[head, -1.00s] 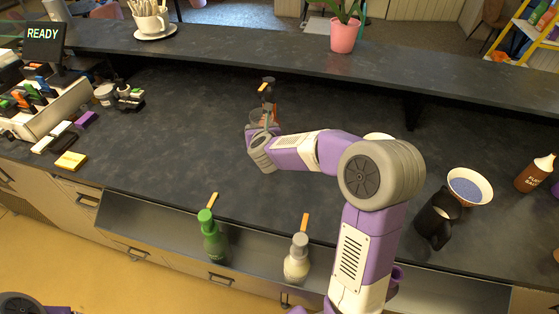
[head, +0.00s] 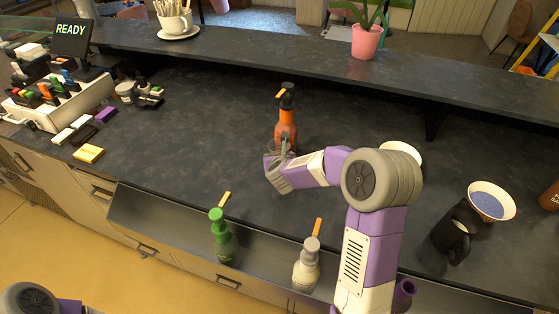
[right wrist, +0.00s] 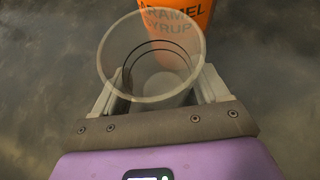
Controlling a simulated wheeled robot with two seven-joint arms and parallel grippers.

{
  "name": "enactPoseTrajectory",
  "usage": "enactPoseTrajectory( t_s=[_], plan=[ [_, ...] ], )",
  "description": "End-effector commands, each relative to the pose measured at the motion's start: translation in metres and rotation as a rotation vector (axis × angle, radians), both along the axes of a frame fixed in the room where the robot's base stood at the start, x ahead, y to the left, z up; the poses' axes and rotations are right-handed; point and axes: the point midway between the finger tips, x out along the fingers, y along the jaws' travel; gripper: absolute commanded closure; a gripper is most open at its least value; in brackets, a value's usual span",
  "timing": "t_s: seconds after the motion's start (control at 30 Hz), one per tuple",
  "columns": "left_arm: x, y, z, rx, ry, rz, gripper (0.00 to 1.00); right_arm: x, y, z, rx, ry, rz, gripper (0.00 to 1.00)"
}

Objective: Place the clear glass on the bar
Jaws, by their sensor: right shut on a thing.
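The clear glass (right wrist: 150,62) is a see-through cup with its open rim toward the camera in the right wrist view. My right gripper (right wrist: 157,88) is shut on it, with a finger on each side. In the head view my right gripper (head: 277,158) is low over the dark counter, in front of the orange caramel syrup bottle (head: 286,120). The glass is hard to make out there. I cannot tell whether it touches the counter. The raised dark bar ledge (head: 270,55) runs along the back. My left gripper is out of view.
On the ledge stand a white cup of sticks (head: 174,18) and a pink plant pot (head: 366,41). A green bottle (head: 222,240) and a pale bottle (head: 307,268) stand in the front well. A black pitcher (head: 451,235) and a bowl (head: 491,200) are at right.

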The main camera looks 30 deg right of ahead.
Motion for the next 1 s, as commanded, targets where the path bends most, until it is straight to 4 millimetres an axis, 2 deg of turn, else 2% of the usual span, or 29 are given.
enactPoseTrajectory(
  t_s=[0.17,0.2,0.37,0.73,0.87,1.0],
  plan=[
    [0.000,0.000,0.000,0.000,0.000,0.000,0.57,0.000,0.000,0.001,-0.001,-0.003,0.000,0.99],
    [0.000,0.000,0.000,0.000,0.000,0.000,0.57,0.000,0.000,0.000,0.000,-0.001,0.000,0.24],
    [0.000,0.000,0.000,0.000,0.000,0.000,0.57,0.000,0.000,0.000,0.000,-0.001,0.000,0.00],
    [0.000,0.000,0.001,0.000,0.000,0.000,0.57,-0.005,0.003,0.005,-0.001,-0.003,0.001,0.00],
    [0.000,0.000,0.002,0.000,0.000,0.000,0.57,-0.019,0.011,0.016,0.000,-0.003,0.003,0.00],
    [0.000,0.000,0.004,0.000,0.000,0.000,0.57,-0.042,0.022,0.033,-0.002,-0.005,0.002,0.00]
  ],
)
